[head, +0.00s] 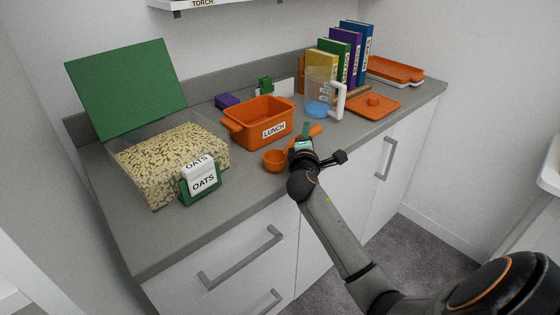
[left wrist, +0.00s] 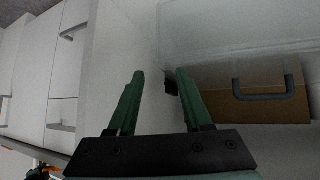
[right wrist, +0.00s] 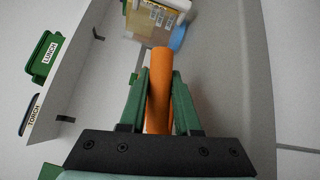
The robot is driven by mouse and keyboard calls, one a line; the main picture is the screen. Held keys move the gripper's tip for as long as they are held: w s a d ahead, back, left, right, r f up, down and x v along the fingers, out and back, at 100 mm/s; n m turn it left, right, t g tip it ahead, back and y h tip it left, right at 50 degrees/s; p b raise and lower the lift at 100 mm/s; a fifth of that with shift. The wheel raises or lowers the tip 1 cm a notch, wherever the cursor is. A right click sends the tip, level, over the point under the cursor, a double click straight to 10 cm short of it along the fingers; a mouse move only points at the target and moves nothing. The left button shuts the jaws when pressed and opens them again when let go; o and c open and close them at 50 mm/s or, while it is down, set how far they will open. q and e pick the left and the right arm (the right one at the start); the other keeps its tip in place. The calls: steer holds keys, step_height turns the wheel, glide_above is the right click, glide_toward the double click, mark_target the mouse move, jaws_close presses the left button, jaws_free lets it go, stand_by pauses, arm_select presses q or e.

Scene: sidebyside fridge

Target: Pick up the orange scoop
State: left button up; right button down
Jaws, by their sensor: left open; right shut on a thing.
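The orange scoop (head: 276,161) is at the counter's front edge in the head view, its round cup left of my right gripper (head: 304,140) and its handle running up to the right behind it. In the right wrist view my right gripper (right wrist: 159,92) is shut on the scoop's orange handle (right wrist: 160,75), which stands between the two green fingers. The cup is hidden there. I cannot tell whether the scoop touches the counter. My left gripper (left wrist: 160,88) is open and empty in the left wrist view, away from the counter's objects.
An orange LUNCH bin (head: 262,121) stands just behind the scoop. A clear container of oats (head: 165,160) with a green lid raised is at left, an OATS-labelled green clip (head: 201,183) at its front. A clear jug (head: 320,95), orange lid (head: 372,106) and several books (head: 340,58) are right.

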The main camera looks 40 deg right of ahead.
arm_select(q)
steer(key=shift+s, duration=0.1)
arm_select(e)
steer(key=shift+r, duration=0.5)
step_height(320, 180, up, 2)
steer(key=shift+r+p, duration=0.15)
steer(key=shift+p, duration=0.25)
arm_select(q)
steer(key=shift+s+a+r+p, duration=0.2)
steer(key=shift+a+r+p, duration=0.25)
steer(key=shift+p, duration=0.2)
steer(key=shift+s+a+r+p, duration=0.2)
steer(key=shift+a+r+p, duration=0.15)
steer(key=shift+r+p, duration=0.2)
arm_select(e)
steer(key=s+a+r, duration=0.1)
steer(key=s+r, duration=0.8)
steer(key=s, duration=0.5)
steer(key=shift+r, duration=0.4)
steer(key=shift+a, duration=0.1)
steer(key=c, duration=1.2)
jaws_free()
jaws_close()
